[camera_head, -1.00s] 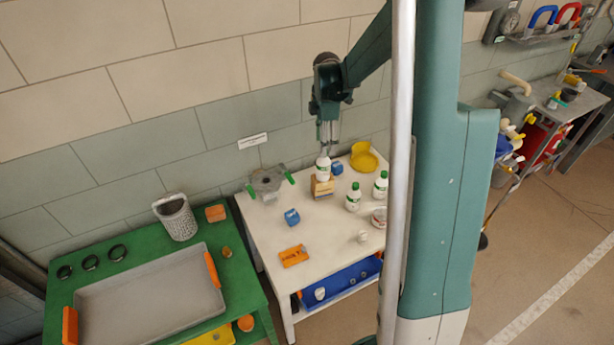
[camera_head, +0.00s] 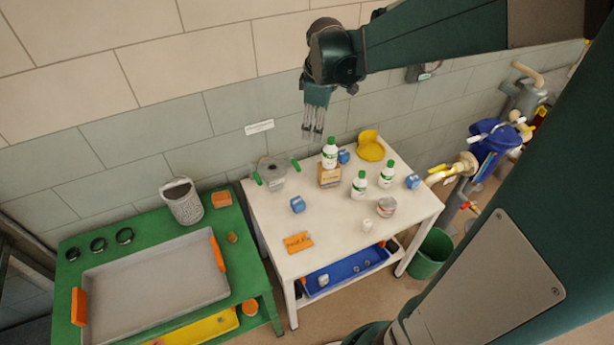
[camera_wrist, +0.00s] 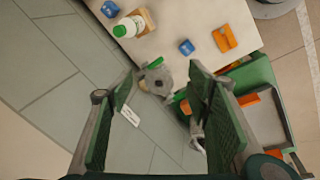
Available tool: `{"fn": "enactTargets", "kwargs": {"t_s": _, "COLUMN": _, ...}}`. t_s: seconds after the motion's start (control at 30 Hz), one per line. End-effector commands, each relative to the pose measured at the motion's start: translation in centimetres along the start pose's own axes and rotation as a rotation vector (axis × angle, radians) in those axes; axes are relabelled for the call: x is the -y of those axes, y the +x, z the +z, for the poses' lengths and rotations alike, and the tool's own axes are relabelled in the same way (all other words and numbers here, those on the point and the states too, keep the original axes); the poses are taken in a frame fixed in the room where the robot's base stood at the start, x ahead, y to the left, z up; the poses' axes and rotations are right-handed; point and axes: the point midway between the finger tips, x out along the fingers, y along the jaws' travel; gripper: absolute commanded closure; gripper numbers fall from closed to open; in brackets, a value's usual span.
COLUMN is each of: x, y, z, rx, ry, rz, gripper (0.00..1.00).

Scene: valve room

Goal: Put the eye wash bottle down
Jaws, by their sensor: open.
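A white eye wash bottle with a green cap (camera_head: 329,152) stands upright on a small cardboard-brown box (camera_head: 329,177) on the white table (camera_head: 262,226). In the wrist view the bottle (camera_wrist: 127,28) shows at the upper left, beyond my fingers. My gripper (camera_head: 312,138) is above and to the left of the bottle in the head view, apart from it. In the wrist view my gripper (camera_wrist: 165,110) has its two green finger pads wide apart with nothing between them. Two similar green-capped bottles (camera_head: 359,185) (camera_head: 387,174) stand upright to the right on the table.
Blue blocks (camera_head: 297,204), an orange block (camera_head: 298,242), a yellow container (camera_head: 370,146), a grey valve body with green handles (camera_head: 272,174) and a can (camera_head: 387,207) also occupy the table. A green bench with a grey tray (camera_head: 160,285) stands left.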

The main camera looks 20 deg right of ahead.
Motion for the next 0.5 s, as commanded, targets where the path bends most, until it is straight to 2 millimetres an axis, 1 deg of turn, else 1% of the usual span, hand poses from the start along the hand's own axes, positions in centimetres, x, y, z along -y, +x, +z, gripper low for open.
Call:
{"fn": "enactTargets", "kwargs": {"t_s": 0.03, "x": 0.9, "y": -0.7, "z": -0.1, "rx": -0.006, "ry": 0.021, "rz": 0.009, "gripper": 0.51}}
{"fn": "enactTargets", "kwargs": {"t_s": 0.2, "x": 3.2, "y": -2.7, "z": -0.2, "rx": -0.031, "ry": 0.109, "rz": 0.039, "gripper": 0.51}}
{"fn": "enactTargets", "kwargs": {"t_s": 0.5, "x": 7.6, "y": -5.6, "z": -0.2, "rx": -0.084, "ry": 0.265, "rz": 0.085, "gripper": 0.51}}
